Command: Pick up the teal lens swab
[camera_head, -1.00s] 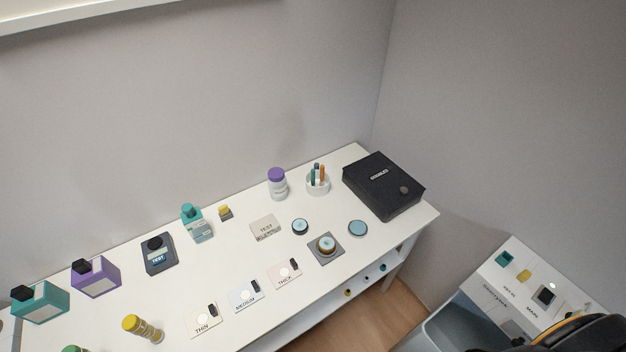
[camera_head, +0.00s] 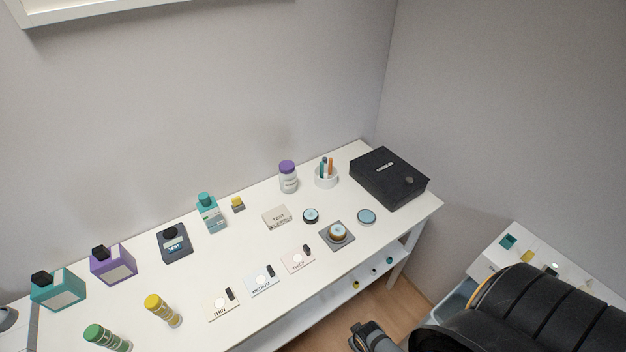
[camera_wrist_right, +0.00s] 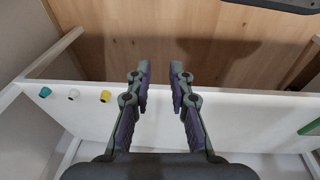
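Several thin swabs stand upright in a small white round holder (camera_head: 326,181) at the back right of the white table. One is teal (camera_head: 322,168), with an orange one (camera_head: 331,168) beside it. Their lower ends are hidden inside the holder. My right gripper (camera_head: 366,331) is low in front of the table, well apart from the holder. The right wrist view shows this gripper (camera_wrist_right: 160,72) open, with nothing between its fingers. The swabs are not in that view. My left gripper is in neither view.
A black box (camera_head: 389,178) sits right of the holder, and a purple-capped white bottle (camera_head: 288,178) stands left of it. Round blue-topped pieces (camera_head: 366,216) lie in front. Small coloured knobs (camera_wrist_right: 105,96) show on the lower shelf. A side unit (camera_head: 507,241) stands at right.

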